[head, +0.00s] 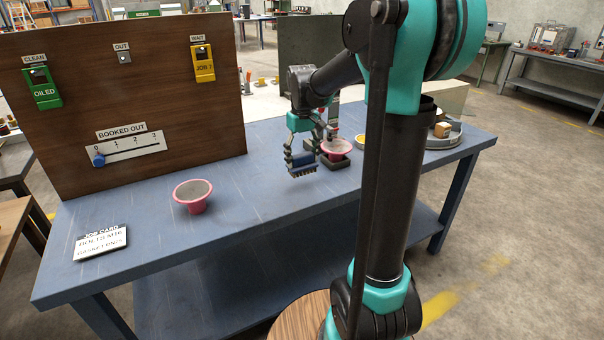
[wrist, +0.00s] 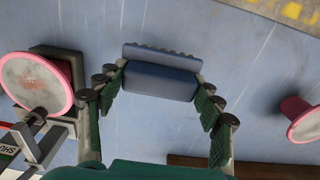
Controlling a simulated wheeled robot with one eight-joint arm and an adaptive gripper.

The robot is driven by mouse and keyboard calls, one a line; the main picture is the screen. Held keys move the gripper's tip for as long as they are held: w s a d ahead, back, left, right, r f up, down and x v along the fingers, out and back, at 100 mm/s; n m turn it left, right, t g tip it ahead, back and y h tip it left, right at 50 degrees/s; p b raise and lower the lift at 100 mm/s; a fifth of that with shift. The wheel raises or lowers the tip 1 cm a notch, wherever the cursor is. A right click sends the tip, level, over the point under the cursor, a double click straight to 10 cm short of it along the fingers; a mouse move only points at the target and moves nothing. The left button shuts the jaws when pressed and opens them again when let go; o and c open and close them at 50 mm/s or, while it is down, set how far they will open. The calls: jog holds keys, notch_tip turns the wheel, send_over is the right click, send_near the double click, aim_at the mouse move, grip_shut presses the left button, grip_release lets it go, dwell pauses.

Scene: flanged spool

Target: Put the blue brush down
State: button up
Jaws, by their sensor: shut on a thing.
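The blue brush (head: 302,163) is between the fingers of my gripper (head: 302,153), over the middle of the blue bench (head: 255,190). In the wrist view the brush (wrist: 160,80) lies crosswise between the green-padded fingertips (wrist: 160,82), its scalloped bristle edge away from the palm. My gripper is shut on it. The brush is low over the bench top; I cannot tell whether it touches.
A pink flanged spool (head: 337,147) sits on a dark block just right of the brush. Another pink spool (head: 192,197) stands on the bench to the left, near the job card (head: 101,241). A wooden board (head: 120,100) stands behind. Bench between brush and left spool is clear.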

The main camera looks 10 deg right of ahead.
aim_at(303, 154)
jog(key=shift+f, duration=2.95)
jog(key=shift+f, duration=0.1)
jog(key=o, duration=1.2)
notch_tip(303, 154, up, 12)
jog(key=shift+f, duration=0.1)
jog(key=s+d+f+m+t, duration=0.1)
jog(key=s+d+f+t, duration=0.1)
jog(key=s+f, duration=0.7)
jog(key=s+d+f+m+t, duration=0.2)
jog(key=s+f, duration=0.8)
jog(key=s, duration=0.3)
jog(key=shift+f+m, duration=0.2)
jog(key=shift+m, duration=0.1)
